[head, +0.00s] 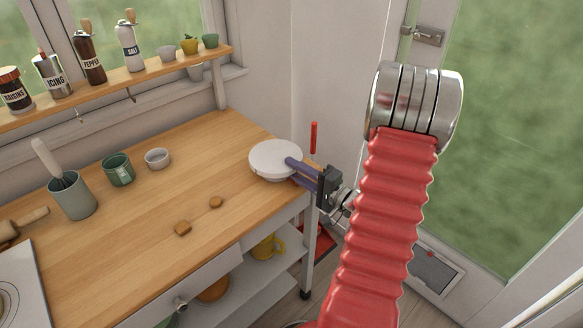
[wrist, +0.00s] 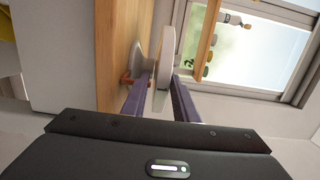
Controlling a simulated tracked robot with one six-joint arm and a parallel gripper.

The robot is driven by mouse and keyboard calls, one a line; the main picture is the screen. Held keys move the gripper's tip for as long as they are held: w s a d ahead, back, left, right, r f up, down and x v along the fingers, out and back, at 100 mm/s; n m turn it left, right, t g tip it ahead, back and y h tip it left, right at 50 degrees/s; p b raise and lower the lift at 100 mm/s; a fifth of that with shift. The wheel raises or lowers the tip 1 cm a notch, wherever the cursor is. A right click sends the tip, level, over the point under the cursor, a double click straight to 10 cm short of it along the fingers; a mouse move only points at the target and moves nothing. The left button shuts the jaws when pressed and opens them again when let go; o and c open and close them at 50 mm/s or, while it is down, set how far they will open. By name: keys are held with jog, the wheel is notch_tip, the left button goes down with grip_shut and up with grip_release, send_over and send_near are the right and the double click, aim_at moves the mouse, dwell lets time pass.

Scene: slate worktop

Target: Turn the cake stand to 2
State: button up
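The white round cake stand (head: 272,157) stands at the far right corner of the wooden worktop. The wrist view shows its plate (wrist: 166,50) edge-on, with the grey foot (wrist: 146,60) to its left against the wood. My gripper (head: 292,171) reaches the plate's right-hand rim from the side. Its two purple fingers (wrist: 160,82) are apart, one above and one below the rim, with the plate edge between them. I cannot tell if either finger touches it. A small orange-red piece (wrist: 127,80) shows by the foot. No numbers are readable.
Two small brown pieces (head: 183,229) lie on the worktop (head: 140,205). A green mug (head: 118,169), a white bowl (head: 157,158) and a whisk crock (head: 72,196) stand further left. A shelf (head: 120,81) with jars runs along the window. The worktop's middle is mostly free.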

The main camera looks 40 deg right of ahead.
jog(key=shift+w, duration=0.8)
jog(key=shift+a, duration=0.1)
grip_shut()
jog(key=shift+f, duration=0.1)
